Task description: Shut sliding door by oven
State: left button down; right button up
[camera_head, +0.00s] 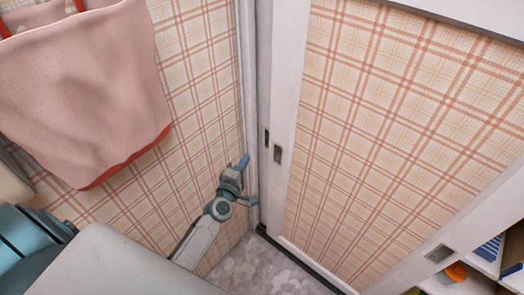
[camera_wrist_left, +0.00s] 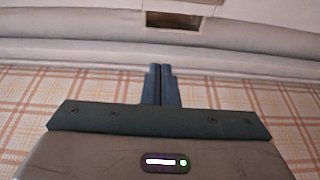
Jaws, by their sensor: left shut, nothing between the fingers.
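The sliding door (camera_head: 385,130) is a plaid panel in a white frame, filling the right half of the head view. A small dark recessed pull (camera_head: 277,154) sits on its left edge, and a metal one (camera_head: 438,253) sits at its lower right. My left gripper (camera_head: 243,162) is by the plaid side wall, just left of the door's left edge, with its fingers shut and empty. In the left wrist view the shut fingers (camera_wrist_left: 160,85) point at a white frame, with a recessed pull (camera_wrist_left: 172,20) beyond them. I cannot tell whether they touch the frame. My right gripper is out of view.
Open shelves (camera_head: 490,262) with colourful items show at the lower right, past the door's edge. A pink cloth bag (camera_head: 85,85) hangs on the plaid wall at the upper left. The mottled floor (camera_head: 262,270) shows below. No oven is in view.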

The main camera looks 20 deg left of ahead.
pick_arm(q)
jog(key=w, duration=0.6)
jog(key=w+b, duration=0.1)
jog(key=w, duration=0.3)
jog(key=shift+a+r, duration=0.15)
jog(key=shift+a, duration=0.25)
jog(key=d, duration=0.2)
jog(key=s+d, duration=0.1)
jog(key=d, duration=0.1)
jog(key=shift+p, duration=0.35)
